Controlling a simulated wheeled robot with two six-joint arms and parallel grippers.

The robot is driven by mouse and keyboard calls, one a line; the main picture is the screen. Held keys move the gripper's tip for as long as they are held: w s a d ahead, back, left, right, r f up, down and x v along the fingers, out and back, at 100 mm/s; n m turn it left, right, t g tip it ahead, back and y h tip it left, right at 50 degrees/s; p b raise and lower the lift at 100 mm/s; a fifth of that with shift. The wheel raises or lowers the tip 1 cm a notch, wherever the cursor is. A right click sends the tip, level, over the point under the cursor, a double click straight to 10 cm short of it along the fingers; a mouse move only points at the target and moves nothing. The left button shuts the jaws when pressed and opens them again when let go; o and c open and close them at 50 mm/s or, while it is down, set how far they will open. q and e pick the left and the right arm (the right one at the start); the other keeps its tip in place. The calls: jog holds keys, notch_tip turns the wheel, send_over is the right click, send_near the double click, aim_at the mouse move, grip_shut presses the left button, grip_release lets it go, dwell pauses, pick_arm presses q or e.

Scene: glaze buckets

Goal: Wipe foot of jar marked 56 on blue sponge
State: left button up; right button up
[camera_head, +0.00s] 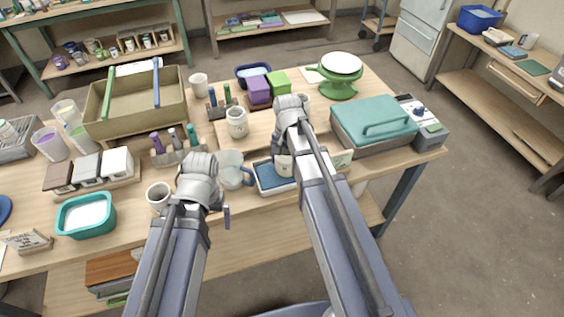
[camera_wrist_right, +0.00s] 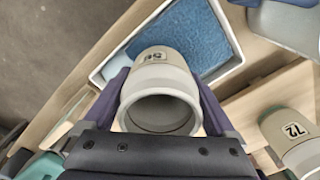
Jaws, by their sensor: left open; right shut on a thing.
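My right gripper (camera_wrist_right: 160,95) is shut on a pale grey jar (camera_wrist_right: 160,75) marked 56, with a finger on each side of it. The jar's open mouth faces the wrist camera. In the head view the jar (camera_head: 284,165) shows below the right gripper (camera_head: 287,152), over the sponge tray. The blue sponge (camera_wrist_right: 195,38) lies in a white tray (camera_wrist_right: 232,62); in the head view the sponge (camera_head: 270,177) is partly hidden by the jar. Whether the jar's foot touches the sponge cannot be told. My left gripper (camera_head: 206,208) is open and empty near the table's front edge.
A jar marked 72 (camera_wrist_right: 293,135) stands close by in the wrist view. Another pale jar (camera_head: 158,196) is left of my left gripper. A teal-lidded box (camera_head: 374,122) is to the right.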

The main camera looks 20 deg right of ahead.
jog(key=shift+s+a, duration=0.15)
jog(key=shift+a, duration=3.45)
jog(key=shift+d, duration=3.6)
jog(key=shift+a, duration=0.1)
jog(key=shift+a, duration=3.45)
jog(key=shift+r, duration=0.1)
